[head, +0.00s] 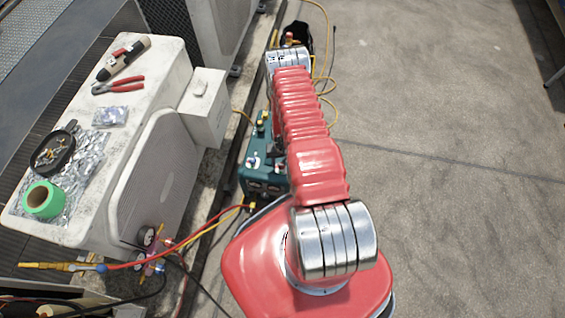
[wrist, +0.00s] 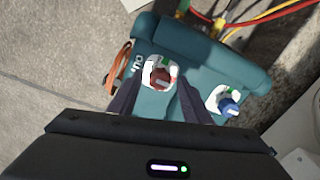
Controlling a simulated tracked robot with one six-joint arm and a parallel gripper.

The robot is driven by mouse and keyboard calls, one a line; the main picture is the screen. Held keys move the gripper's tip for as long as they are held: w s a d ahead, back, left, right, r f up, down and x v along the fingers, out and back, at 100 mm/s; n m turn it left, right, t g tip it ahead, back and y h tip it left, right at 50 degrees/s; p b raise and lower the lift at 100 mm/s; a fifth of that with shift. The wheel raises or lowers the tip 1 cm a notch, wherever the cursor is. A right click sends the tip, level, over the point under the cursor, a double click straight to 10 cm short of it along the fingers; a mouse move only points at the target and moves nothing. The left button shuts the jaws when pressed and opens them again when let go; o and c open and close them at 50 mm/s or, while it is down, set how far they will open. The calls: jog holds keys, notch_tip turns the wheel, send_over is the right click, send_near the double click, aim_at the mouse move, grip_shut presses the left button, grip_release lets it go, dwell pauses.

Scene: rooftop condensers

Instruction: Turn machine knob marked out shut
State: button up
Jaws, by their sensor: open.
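The teal machine (wrist: 190,55) fills the middle of the wrist view and stands on the ground beside the condenser in the head view (head: 256,178), partly behind my arm. Its red knob (wrist: 160,78) sits on a white plate with a green mark, beside lettering that looks like OUT (wrist: 137,62). A blue knob (wrist: 229,107) sits on a similar plate to the right. My gripper (wrist: 158,92) is open, with one dark finger on each side of the red knob. I cannot tell whether the fingers touch it. The fingertips are hard to make out in the head view.
Red and yellow hoses (wrist: 265,18) leave the machine's far edge. An orange handle or strap (wrist: 118,68) is at its left side. A gauge set (head: 150,250) is lower left. Open concrete lies right.

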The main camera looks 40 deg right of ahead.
jog(key=shift+r, duration=0.15)
notch_tip(320, 180, up, 13)
jog(key=shift+r, duration=0.2)
dwell(0.7)
dwell(0.5)
notch_tip(320, 180, up, 33)
jog(key=n+g, duration=0.2)
jog(key=n, duration=0.1)
send_over(282, 165)
jog(key=s+a, duration=0.6)
jog(key=a, duration=0.4)
jog(key=s+a+r+n+t, duration=0.1)
jog(key=s+a+r+t, duration=0.1)
jog(key=r, duration=0.6)
jog(key=s+a+r+n+t, duration=0.1)
jog(key=s+a+r+t, duration=0.2)
jog(key=r, duration=0.6)
jog(key=s+a+r+n+t, duration=0.1)
jog(key=s+a+r+t, duration=0.1)
jog(key=a+r, duration=0.4)
jog(key=shift+s+a+r+n+t, duration=0.3)
jog(key=shift+s+r, duration=0.55)
jog(key=shift+r, duration=0.8)
